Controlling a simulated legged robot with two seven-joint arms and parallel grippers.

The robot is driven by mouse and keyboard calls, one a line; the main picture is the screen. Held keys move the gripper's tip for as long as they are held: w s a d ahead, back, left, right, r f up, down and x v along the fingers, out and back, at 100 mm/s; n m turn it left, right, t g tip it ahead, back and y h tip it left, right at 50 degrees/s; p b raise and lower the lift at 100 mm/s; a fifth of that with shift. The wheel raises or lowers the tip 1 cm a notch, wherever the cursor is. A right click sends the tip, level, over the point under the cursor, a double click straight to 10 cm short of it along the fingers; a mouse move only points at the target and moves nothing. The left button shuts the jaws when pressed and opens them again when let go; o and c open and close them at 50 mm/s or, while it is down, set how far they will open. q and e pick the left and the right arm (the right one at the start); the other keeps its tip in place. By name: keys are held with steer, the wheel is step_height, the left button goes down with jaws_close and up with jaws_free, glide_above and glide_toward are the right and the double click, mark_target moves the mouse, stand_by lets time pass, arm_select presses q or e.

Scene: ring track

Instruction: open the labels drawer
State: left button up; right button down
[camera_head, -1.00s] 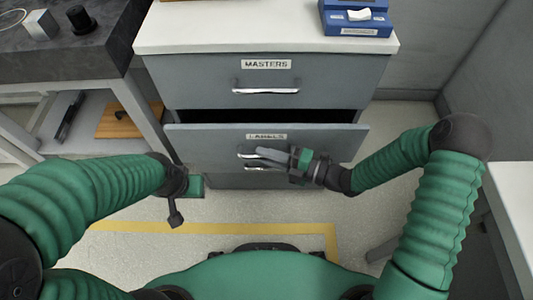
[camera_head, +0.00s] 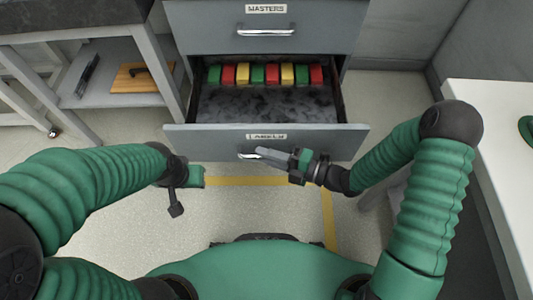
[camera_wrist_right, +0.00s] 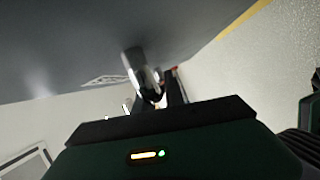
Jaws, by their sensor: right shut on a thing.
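The labels drawer (camera_head: 215,141) is the lower drawer of the grey cabinet, in the middle of the head view. It stands well open, with a row of red, yellow and green blocks (camera_head: 258,74) at its back and a bare dark floor in front. My right gripper (camera_head: 262,154) is shut on the silver drawer handle (camera_head: 246,156), which it partly hides. The handle (camera_wrist_right: 143,72) also shows in the right wrist view, at the gripper. My left gripper (camera_head: 176,190) is apart from the drawer at its lower left; its jaws do not show clearly.
The masters drawer (camera_head: 220,32) above is shut. A bench with a shelf (camera_head: 115,95) stands at the left, holding a wooden board (camera_head: 137,80). A white table (camera_head: 490,130) stands at the right. The floor (camera_head: 110,240) before the cabinet is clear, with a yellow line.

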arm_select(q)
steer(key=shift+s, duration=0.3)
arm_select(e)
steer(key=shift+s+a+f, duration=0.1)
steer(key=shift+s+f, duration=0.05)
steer(key=shift+s, duration=0.25)
steer(key=c, duration=1.8)
jaws_free()
steer(key=o, duration=0.4)
steer(key=shift+w+a, duration=0.1)
steer(key=shift+w, duration=0.05)
arm_select(q)
steer(key=shift+w+a+f, duration=0.1)
steer(key=shift+a, duration=0.1)
